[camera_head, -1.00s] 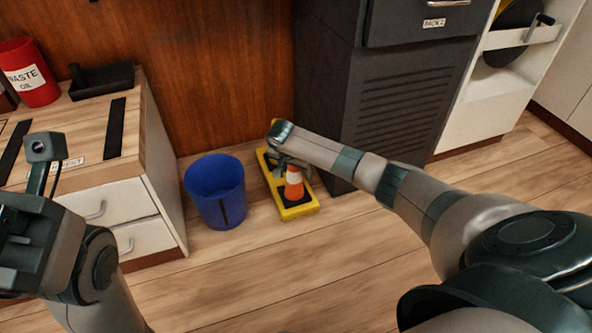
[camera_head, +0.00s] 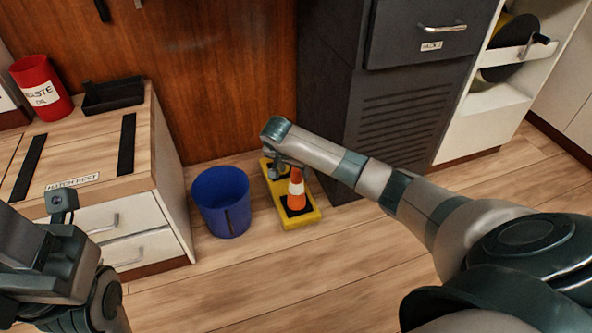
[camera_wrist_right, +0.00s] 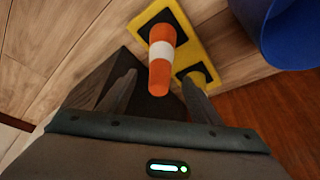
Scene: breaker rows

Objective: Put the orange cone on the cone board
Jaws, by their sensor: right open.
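The orange cone (camera_head: 297,190) with a white band stands upright on the black square at the near end of the yellow cone board (camera_head: 311,217), which lies on the floor. In the right wrist view, the cone (camera_wrist_right: 161,52) points toward the camera, and a second black square shows bare on the board (camera_wrist_right: 196,40). My right gripper (camera_head: 285,167) is open just above and beside the cone's top; its fingers (camera_wrist_right: 160,78) are apart either side of the tip, without visible grip. My left gripper (camera_head: 62,203) is at the left edge, its jaws not clearly shown.
A blue bucket (camera_head: 222,203) stands on the floor just left of the board. A dark cabinet (camera_head: 415,105) stands close behind on the right. A bench with drawers (camera_head: 125,235) is at the left, carrying a red waste oil can (camera_head: 42,90) and black tray (camera_head: 113,95). Front floor is clear.

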